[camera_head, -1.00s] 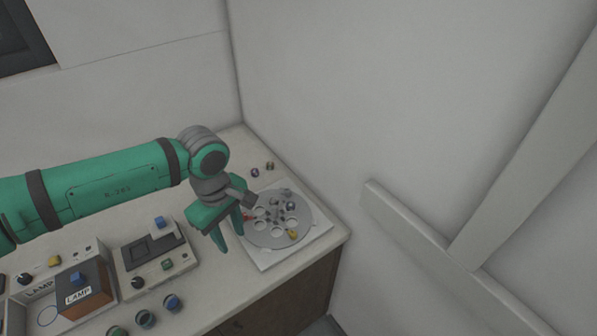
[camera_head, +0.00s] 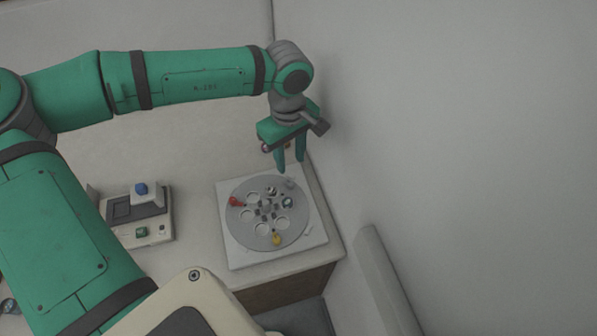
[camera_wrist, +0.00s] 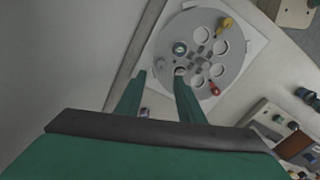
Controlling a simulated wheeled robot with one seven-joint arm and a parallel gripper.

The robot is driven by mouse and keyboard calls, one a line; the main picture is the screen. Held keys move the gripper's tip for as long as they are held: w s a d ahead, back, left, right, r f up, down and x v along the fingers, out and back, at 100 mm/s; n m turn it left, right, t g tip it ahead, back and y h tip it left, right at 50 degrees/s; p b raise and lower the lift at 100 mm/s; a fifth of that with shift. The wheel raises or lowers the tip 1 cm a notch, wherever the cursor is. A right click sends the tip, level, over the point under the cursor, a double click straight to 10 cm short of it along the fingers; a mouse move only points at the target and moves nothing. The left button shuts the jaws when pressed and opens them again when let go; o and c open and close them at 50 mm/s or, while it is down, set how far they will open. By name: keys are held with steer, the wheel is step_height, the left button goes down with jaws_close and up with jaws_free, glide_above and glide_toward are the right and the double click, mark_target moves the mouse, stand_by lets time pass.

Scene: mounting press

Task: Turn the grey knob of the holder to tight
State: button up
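The holder is a round grey plate (camera_head: 236,219) with several holes, lying on a white base board (camera_head: 234,252). A small grey knob (camera_head: 290,183) appears at the plate's far right rim. A red knob (camera_head: 235,202) is at its left and a yellow knob (camera_head: 277,239) at its near edge; these also show in the wrist view, red (camera_wrist: 215,88) and yellow (camera_wrist: 226,23). My gripper (camera_head: 291,166) points down just beyond the grey knob, empty, its fingers apart.
A beige device with a blue button (camera_head: 140,189) and a green button (camera_head: 142,232) stands left of the holder. The wall is close on the right. The bench ends just right of and in front of the board. Small round parts sit in some plate holes.

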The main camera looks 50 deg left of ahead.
mark_target(290, 183)
step_height(290, 183, down, 10)
steer(key=shift+s+f, duration=0.1)
steer(key=shift+s, duration=0.05)
stand_by(0.3)
jaws_close()
